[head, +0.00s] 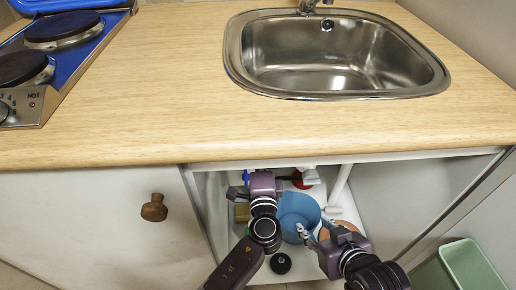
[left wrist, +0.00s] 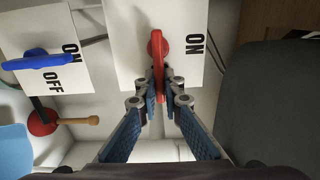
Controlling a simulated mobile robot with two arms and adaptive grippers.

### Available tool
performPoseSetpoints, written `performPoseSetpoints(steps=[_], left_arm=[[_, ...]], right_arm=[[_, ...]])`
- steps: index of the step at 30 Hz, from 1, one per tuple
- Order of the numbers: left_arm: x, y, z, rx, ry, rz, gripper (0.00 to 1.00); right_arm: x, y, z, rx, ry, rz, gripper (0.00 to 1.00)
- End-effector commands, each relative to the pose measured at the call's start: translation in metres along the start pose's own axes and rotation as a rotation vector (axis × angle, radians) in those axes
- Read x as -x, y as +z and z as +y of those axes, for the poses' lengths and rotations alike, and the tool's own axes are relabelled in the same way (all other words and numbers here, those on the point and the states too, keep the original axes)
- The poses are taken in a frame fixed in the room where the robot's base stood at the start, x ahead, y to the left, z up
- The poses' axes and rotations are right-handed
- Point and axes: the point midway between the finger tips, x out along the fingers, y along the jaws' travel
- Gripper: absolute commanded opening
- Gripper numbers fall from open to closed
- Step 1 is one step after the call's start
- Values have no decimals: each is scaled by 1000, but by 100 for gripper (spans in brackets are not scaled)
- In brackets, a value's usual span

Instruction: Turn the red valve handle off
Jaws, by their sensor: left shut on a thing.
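The red valve handle (left wrist: 158,62) is in the middle of the left wrist view, on a white plate (left wrist: 128,25) marked ON at its right. The handle runs from its pivot down between my left fingers. My left gripper (left wrist: 161,88) is shut on its lower part. In the head view my left gripper is inside the open cabinet under the sink, its fingertips hidden. My right gripper (head: 314,228) is in the cabinet opening by a blue bucket, fingers apart and empty.
A blue valve handle (left wrist: 38,62) lies crosswise on a second ON/OFF plate. A red plunger (left wrist: 42,122) is below it. The blue bucket (head: 297,207) stands between my arms. A cabinet door with a wooden knob (head: 154,208) is left; a green bin (head: 470,265) is right.

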Motion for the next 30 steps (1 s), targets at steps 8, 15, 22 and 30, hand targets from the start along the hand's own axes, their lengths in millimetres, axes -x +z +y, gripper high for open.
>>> performPoseSetpoints(steps=[8,15,22,30], left_arm=[[1,0,2,-3,3,1,20],[0,0,1,-1,1,1,25],[12,0,2,0,3,1,25],[68,0,3,0,5,3,25]], right_arm=[[0,0,0,0,0,0,40],[0,0,0,0,0,0,40],[0,2,-1,0,-1,-2,40],[0,1,0,0,-1,-1,40]])
